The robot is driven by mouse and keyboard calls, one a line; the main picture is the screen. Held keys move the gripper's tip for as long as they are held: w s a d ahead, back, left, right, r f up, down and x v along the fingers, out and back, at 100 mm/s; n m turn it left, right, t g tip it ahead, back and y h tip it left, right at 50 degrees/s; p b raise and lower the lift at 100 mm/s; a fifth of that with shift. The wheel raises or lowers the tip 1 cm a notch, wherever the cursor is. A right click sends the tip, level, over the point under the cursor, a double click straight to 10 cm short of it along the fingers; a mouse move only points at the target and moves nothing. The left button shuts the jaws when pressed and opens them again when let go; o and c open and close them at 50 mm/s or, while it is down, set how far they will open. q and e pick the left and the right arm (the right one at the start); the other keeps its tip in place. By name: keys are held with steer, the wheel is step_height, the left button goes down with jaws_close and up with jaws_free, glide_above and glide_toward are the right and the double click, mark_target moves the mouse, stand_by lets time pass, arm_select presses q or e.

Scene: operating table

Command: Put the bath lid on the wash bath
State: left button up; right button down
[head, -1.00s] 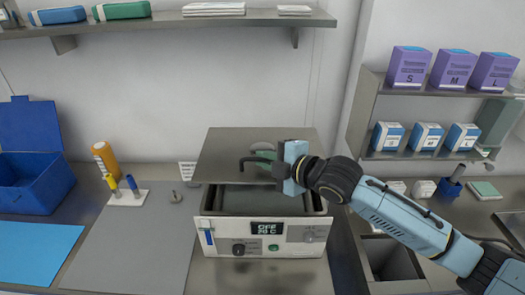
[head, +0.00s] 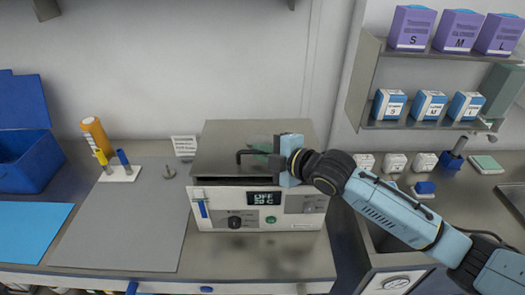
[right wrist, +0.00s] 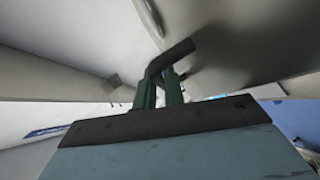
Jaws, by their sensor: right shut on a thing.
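The wash bath (head: 262,212) is a white box with a dark display, knobs and a blue-handled tap, standing on the steel counter. The grey metal bath lid (head: 225,140) lies over the bath's top and covers its opening; a thin dark line shows along the front edge, so I cannot tell if it is fully seated. My right gripper (head: 268,160) is at the lid's black handle (head: 247,155). In the right wrist view its green fingers (right wrist: 160,92) are shut on the handle (right wrist: 172,58). My left gripper is not in view.
A grey mat (head: 120,228), a small stand with blue and yellow items (head: 120,172) and an orange bottle (head: 96,135) are left of the bath. A blue bin (head: 28,160) is at far left. Shelves with purple boxes (head: 455,30) stand at right, above a sink.

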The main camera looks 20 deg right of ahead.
arm_select(q)
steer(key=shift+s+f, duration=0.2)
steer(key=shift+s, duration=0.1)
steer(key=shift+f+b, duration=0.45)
steer(key=shift+b, duration=0.05)
arm_select(e)
steer(key=shift+f, duration=1.05)
steer(key=c, duration=1.4)
jaws_free()
steer(key=shift+f, duration=0.15)
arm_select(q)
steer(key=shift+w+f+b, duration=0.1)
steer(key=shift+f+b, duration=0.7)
arm_select(e)
steer(key=v, duration=1.3)
steer(key=shift+s+r, duration=0.2)
